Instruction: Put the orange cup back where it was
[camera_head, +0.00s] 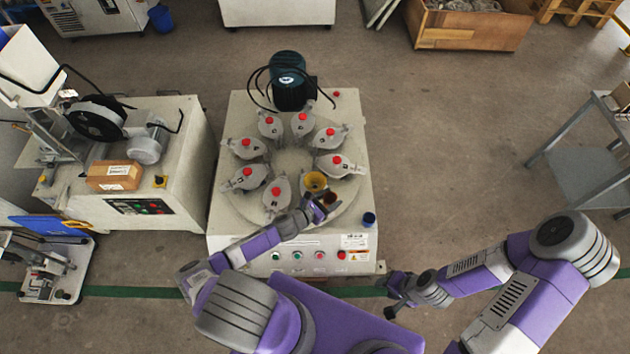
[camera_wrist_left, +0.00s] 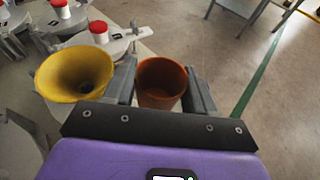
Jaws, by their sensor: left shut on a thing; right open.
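The orange cup (camera_wrist_left: 161,84) is held between the two fingers of my left gripper (camera_wrist_left: 160,95) in the left wrist view, upright with its open top showing. In the head view my left gripper (camera_head: 318,208) is over the front right of the round turntable, and the cup (camera_head: 329,198) shows small and dark at its fingertips. A yellow funnel (camera_head: 315,181) sits on the turntable just beside it; it also shows in the left wrist view (camera_wrist_left: 76,72), left of the cup. My right gripper (camera_head: 392,296) is open and empty, in front of the machine at the right.
Several grey clamped units with red caps (camera_head: 268,124) ring the turntable (camera_head: 290,162). A blue cup (camera_head: 369,219) stands at the machine's front right corner. A dark motor (camera_head: 292,82) stands at the back. Buttons line the front panel (camera_head: 300,256).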

